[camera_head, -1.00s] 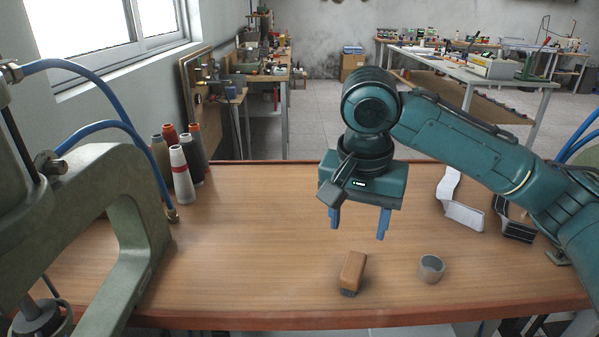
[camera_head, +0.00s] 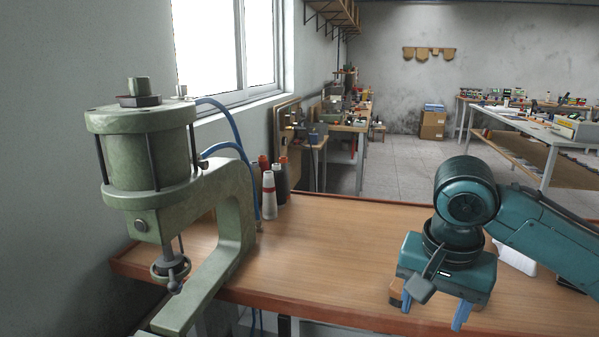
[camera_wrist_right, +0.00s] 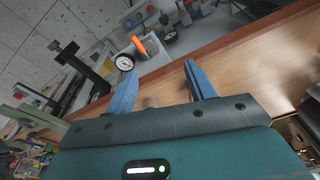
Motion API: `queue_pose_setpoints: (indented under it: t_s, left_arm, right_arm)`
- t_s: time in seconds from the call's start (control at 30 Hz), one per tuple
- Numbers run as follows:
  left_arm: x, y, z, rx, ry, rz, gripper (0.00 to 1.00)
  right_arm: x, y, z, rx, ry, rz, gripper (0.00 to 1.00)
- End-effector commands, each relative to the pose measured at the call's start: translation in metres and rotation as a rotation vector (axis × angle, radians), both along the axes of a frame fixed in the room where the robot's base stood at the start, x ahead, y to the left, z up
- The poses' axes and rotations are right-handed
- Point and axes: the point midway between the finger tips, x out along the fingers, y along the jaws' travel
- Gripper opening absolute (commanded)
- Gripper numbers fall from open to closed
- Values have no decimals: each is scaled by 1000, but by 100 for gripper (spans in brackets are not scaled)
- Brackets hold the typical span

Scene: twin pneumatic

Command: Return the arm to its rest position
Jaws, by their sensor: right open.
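My right arm is teal and comes in from the right in the head view. Its gripper (camera_head: 433,309) points down over the right part of the wooden workbench (camera_head: 330,245). Its two blue fingers stand apart with nothing seen held between them. In the right wrist view the same gripper (camera_wrist_right: 162,84) shows its blue fingers spread. A small orange-brown piece (camera_head: 396,288) shows at the left edge of the gripper body, mostly hidden behind it. My left gripper is not in view.
A green press (camera_head: 150,160) with blue hoses stands at the bench's left. A white part (camera_head: 515,257) is partly hidden behind my right arm. The bench middle is clear.

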Motion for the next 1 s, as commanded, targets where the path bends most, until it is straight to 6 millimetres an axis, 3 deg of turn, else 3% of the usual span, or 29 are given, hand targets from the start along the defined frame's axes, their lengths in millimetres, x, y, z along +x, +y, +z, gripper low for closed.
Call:
queue_pose_setpoints:
  t_s: [0.27, 0.5, 0.6, 0.77, 1.0]
  left_arm:
    - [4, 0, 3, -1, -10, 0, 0]
    - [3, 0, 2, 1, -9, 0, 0]
    - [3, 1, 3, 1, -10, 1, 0]
    - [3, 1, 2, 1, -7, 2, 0]
    - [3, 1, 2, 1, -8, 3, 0]
  right_arm:
    - [-10, 44, -59, 87, -27, 283, 54]
    - [-34, 85, -117, 214, -121, 543, 54]
    - [-46, 94, -138, 253, -178, 613, 54]
    - [-68, 91, -171, 264, -256, 670, 54]
    - [-110, 51, -217, 145, -285, 681, 54]
